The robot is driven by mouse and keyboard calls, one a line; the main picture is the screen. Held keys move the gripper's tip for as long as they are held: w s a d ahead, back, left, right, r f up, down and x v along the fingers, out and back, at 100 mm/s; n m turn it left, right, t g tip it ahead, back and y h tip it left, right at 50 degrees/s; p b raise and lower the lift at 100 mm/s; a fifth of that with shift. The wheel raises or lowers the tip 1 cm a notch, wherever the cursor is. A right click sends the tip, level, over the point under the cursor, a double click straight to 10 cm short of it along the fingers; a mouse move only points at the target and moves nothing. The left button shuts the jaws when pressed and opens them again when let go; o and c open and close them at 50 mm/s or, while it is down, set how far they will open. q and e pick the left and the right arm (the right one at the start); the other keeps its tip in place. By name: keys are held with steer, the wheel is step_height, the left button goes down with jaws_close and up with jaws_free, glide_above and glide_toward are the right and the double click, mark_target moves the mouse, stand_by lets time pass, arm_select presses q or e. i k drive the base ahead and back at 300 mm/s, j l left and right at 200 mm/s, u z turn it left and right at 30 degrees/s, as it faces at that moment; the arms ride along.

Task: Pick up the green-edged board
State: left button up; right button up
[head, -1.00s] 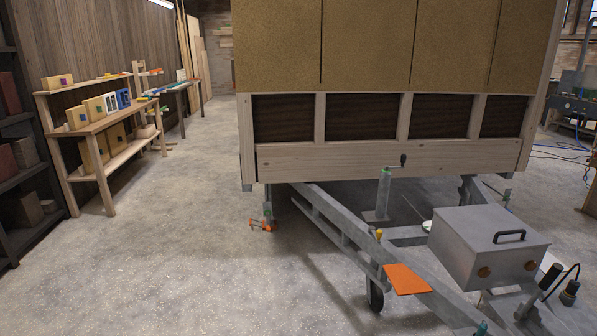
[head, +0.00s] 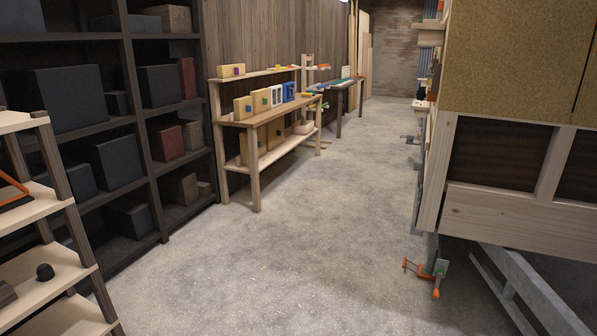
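I cannot make out a green edge on any board at this distance. Tall pale boards (head: 369,55) lean against the wall at the far end of the aisle. A long wooden workbench (head: 268,118) stands along the left wall, with several tan blocks bearing small coloured squares (head: 243,108) and blue-and-white pieces on it. A further bench (head: 345,84) behind it carries small coloured items too small to tell. Neither of my grippers is in view.
A dark shelf rack (head: 130,110) with boxes and a pale stepped shelf (head: 50,260) fill the left. The hut trailer (head: 500,200) stands at right, with an orange-handled clamp (head: 436,280) low at its corner. The concrete floor between is clear.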

mark_target(429, 20)
steer(key=i, duration=5.55)
steer(key=i+u, duration=0.1)
steer(key=i, duration=2.65)
steer(key=i+u, duration=0.1)
steer(key=i, duration=0.55)
steer(key=i+l+u, duration=0.1)
steer(key=i, duration=0.55)
